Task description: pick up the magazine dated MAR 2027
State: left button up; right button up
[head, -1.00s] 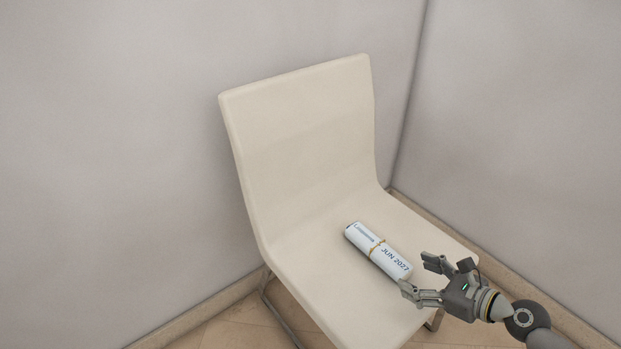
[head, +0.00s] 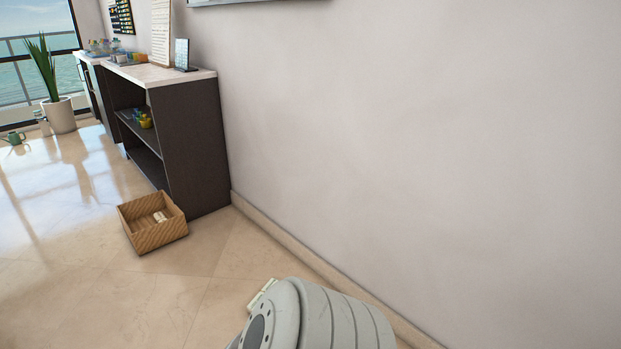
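No magazine dated MAR 2027 can be made out in the head view. A small pale object (head: 161,216) lies inside a wicker basket (head: 158,240) on the floor. It is too small to tell what it is or to read any date. Neither of my grippers is in view.
A dark open-shelved cabinet (head: 198,150) with a pale top stands against the wall behind the basket. A potted plant (head: 60,116) and a small green watering can (head: 15,138) are at the far left. The tiled floor (head: 110,290) in front is clear.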

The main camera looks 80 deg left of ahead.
aim_at(250, 305)
jog(key=i+j+u, duration=0.35)
jog(key=u, duration=3)
